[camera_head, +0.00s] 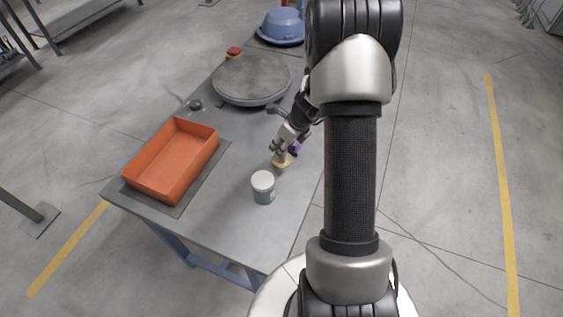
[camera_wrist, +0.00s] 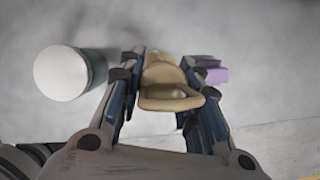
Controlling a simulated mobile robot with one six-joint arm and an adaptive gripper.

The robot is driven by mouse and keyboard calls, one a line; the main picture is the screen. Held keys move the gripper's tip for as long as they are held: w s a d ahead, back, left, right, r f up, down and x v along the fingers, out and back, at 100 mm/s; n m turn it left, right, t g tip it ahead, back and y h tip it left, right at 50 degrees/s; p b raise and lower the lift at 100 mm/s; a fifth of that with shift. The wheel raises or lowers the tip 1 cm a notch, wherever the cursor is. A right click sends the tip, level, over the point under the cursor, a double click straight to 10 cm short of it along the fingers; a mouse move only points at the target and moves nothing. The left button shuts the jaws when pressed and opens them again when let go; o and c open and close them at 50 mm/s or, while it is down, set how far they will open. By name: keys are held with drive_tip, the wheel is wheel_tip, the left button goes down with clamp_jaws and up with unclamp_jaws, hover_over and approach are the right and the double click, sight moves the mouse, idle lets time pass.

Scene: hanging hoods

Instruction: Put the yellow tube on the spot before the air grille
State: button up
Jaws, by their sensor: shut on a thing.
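My gripper (camera_head: 281,151) is low over the grey table, right of the orange tray, in the head view. In the wrist view my gripper (camera_wrist: 163,62) is shut on a tan-yellow thing (camera_wrist: 168,92) with a rounded back and a hollow, rimmed front. It is the only yellowish object here, but its shape does not clearly read as a tube. In the head view this tan-yellow thing (camera_head: 282,161) is at or just above the table top; I cannot tell whether it touches. I cannot make out an air grille or a marked spot.
A white-lidded can (camera_head: 263,187) stands close by, left of my gripper in the wrist view (camera_wrist: 62,74). A purple block (camera_wrist: 210,70) is just right of the fingers.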

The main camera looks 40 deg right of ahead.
sight(282, 157)
drive_tip(key=shift+w+f+b, duration=0.1)
drive_tip(key=shift+f+b, duration=1.25)
drive_tip(key=shift+f, duration=1.65)
drive_tip(key=shift+f, duration=0.2)
drive_tip(key=o, duration=1.2)
drive_tip(key=shift+r, duration=0.1)
